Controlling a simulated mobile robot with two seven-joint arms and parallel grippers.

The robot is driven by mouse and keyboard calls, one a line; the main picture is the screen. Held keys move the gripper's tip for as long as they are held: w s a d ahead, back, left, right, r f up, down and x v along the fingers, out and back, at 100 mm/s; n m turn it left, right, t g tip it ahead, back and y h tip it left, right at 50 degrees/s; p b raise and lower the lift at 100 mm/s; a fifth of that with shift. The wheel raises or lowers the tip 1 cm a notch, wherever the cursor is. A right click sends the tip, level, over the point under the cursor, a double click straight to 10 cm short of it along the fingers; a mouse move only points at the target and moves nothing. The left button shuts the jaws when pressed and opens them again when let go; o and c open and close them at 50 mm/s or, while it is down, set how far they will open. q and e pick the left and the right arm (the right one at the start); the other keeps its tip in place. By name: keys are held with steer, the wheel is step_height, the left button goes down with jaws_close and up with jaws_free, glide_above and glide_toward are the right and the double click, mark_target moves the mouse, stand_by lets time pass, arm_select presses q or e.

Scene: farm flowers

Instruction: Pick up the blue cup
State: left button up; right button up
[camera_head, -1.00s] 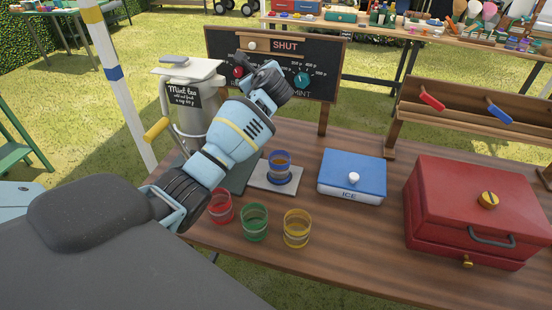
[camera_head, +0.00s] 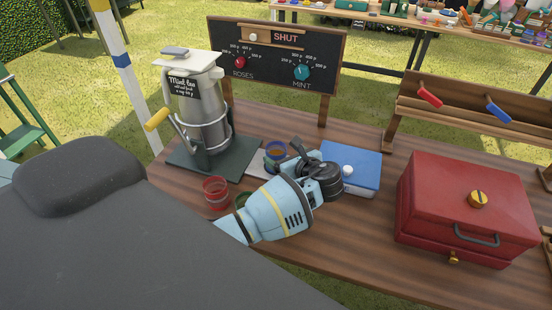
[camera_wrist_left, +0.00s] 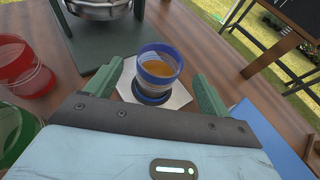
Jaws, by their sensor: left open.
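The blue cup (camera_head: 275,153) is clear with blue bands and holds amber liquid. It stands upright on a pale hexagonal mat in the head view, partly hidden by my left arm. My left gripper (camera_head: 293,160) is low over the table, close beside the cup. In the left wrist view the blue cup (camera_wrist_left: 159,66) is straight ahead, between the two green fingers of my open left gripper (camera_wrist_left: 158,75), with a gap showing on each side. I cannot tell whether the fingertips reach fully around it. My right gripper is not in view.
A red cup (camera_head: 216,190) and a mostly hidden green cup (camera_head: 243,199) stand left of my arm. The tea urn (camera_head: 200,120) stands behind them on a dark board. The blue ICE box (camera_head: 352,165) is close on the right, then a red box (camera_head: 465,205).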

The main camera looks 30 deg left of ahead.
mark_target(271, 147)
arm_select(q)
steer(key=shift+x, duration=1.15)
steer(key=shift+b+x, duration=0.4)
steer(key=shift+x, duration=2.15)
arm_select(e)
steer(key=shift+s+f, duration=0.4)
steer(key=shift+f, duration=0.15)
arm_select(q)
steer(key=c, duration=1.2)
steer(key=shift+c, duration=0.2)
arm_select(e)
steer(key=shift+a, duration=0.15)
arm_select(q)
steer(key=shift+r, duration=0.15)
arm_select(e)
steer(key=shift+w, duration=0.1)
